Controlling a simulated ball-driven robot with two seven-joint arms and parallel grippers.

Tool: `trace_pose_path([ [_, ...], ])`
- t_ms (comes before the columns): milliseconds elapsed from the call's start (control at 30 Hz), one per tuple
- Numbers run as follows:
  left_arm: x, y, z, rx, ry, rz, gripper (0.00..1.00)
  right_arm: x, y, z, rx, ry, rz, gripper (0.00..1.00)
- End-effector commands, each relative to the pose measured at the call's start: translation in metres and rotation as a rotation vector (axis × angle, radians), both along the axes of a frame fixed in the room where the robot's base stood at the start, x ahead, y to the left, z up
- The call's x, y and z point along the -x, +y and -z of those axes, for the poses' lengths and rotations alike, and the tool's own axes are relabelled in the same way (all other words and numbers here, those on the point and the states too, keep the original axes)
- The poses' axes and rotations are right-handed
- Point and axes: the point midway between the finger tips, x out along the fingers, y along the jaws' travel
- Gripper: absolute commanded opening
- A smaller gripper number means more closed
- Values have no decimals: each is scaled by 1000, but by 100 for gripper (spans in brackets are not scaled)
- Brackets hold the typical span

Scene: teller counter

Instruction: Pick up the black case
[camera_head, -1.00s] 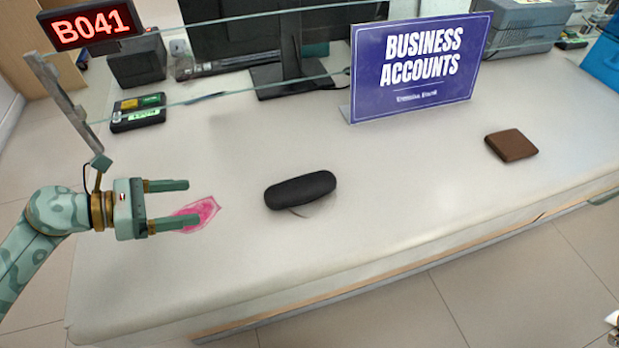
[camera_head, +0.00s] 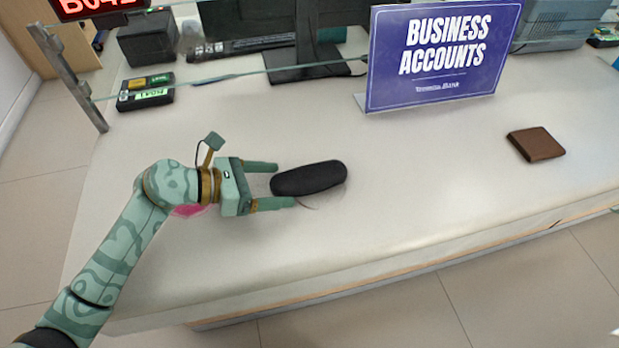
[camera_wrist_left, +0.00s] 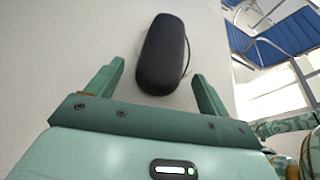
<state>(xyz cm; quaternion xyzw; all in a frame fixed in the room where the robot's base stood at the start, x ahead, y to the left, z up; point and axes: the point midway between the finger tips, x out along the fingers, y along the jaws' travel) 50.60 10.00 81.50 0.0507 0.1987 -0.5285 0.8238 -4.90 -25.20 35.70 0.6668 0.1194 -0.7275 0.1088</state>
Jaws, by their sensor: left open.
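The black case (camera_head: 310,178) is a long rounded pouch lying on the white counter (camera_head: 420,200), near the middle of the head view. My left gripper (camera_head: 285,185) is open at its left end, with one finger on the far side and one on the near side. The fingertips reach about level with that end. In the left wrist view the case (camera_wrist_left: 164,55) lies ahead of and between the two open fingers (camera_wrist_left: 160,82), with its near end close to the gap. Whether the fingers touch it cannot be told. My right gripper is not in view.
A blue "Business Accounts" sign (camera_head: 440,55) stands behind the case to the right. A brown wallet (camera_head: 536,144) lies at the right. A glass edge runs across the back. A pink item (camera_head: 187,210) is mostly hidden under my left arm.

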Motion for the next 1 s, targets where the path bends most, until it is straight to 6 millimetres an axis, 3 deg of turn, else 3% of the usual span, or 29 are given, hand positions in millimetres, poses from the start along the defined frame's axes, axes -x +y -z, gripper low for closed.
trace_pose_path([
  [333, -4, -9, 3, -1, -1, -1, 77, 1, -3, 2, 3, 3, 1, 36],
  [500, -4, -9, 4, 0, 0, -1, 31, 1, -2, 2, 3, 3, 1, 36],
  [833, -4, -9, 1, -1, -2, 0, 30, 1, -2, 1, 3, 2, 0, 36],
  [1000, -4, -9, -17, -1, -5, 0, 30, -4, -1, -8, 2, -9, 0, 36],
])
